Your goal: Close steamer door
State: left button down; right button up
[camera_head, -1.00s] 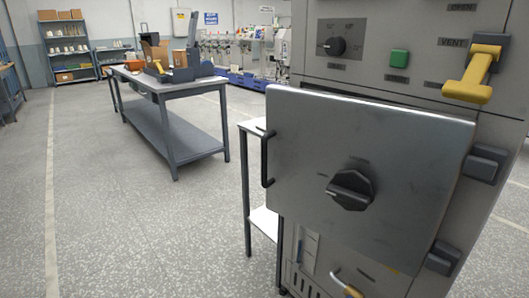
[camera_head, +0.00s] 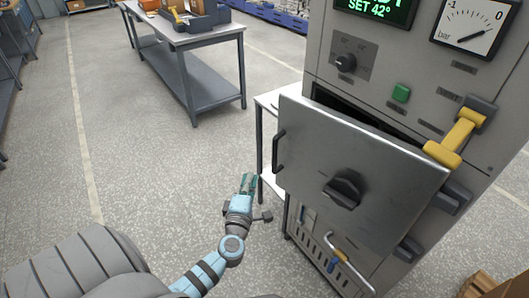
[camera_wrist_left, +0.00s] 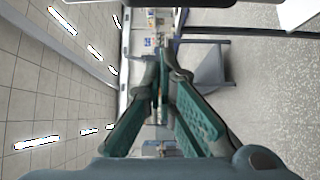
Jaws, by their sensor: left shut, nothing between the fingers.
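The steamer door (camera_head: 375,205) is a flat grey metal panel with a black knob (camera_head: 342,189) in its middle and a dark bar handle (camera_head: 279,151) at its left edge. It stands ajar, with a dark gap along its top edge against the steamer cabinet (camera_head: 365,75). My left gripper (camera_head: 248,180) is in front of and to the left of the door, apart from the handle. Its green fingers also show in the left wrist view (camera_wrist_left: 163,62), with their tips together and nothing between them. The door is not seen in that view. My right gripper is out of sight.
A yellow lever (camera_head: 457,140) and a green button (camera_head: 401,92) are on the cabinet front. A curved metal handle (camera_head: 350,262) sticks out below the door. A white side table (camera_head: 268,103) stands just behind the door's left edge. The floor on the left is open.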

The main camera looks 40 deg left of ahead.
pick_arm(q)
jog(key=w+a+b, duration=0.2)
jog(key=w, duration=0.8)
jog(key=shift+w+a+f, duration=0.15)
jog(key=shift+w+a, duration=0.05)
jog(key=shift+a, duration=0.1)
